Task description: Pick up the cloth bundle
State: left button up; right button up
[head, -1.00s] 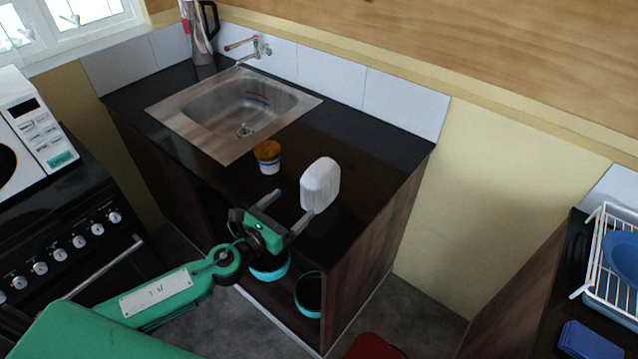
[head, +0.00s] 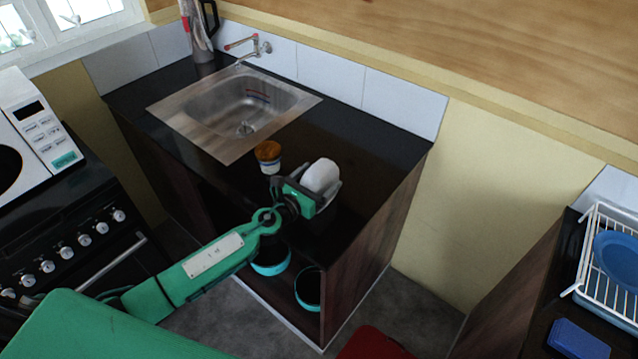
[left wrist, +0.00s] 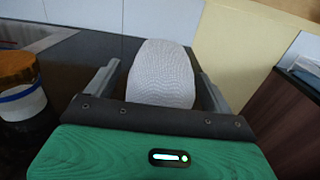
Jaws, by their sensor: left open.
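The cloth bundle (head: 322,175) is a white, rounded, ribbed block standing on the dark counter to the right of a small jar. In the left wrist view the bundle (left wrist: 162,74) sits between the two grey fingers. My left gripper (head: 322,190) is open, with one finger on each side of the bundle. A small gap shows between the bundle and each finger in the left wrist view. The bundle's lower part is hidden by the gripper. My right gripper does not show.
The jar (head: 268,157) with an orange-brown lid stands close to the left of my gripper. A steel sink (head: 188,125) is set in the counter (head: 385,150) behind. Turquoise-rimmed pots (head: 308,289) sit on the shelf below. The counter's right part is clear.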

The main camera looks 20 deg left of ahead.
pick_arm(q)
jog(key=c, duration=1.1)
jog(key=shift+r, duration=0.1)
jog(key=shift+r+p, duration=0.3)
jog(key=shift+r, duration=0.15)
notch_tip(320, 180, up, 9)
jog(key=p, duration=0.3)
jog(key=shift+a+r, duration=0.1)
notch_tip(320, 180, up, 10)
jog(key=shift+f+p, duration=0.1)
jog(key=shift+p, duration=0.25)
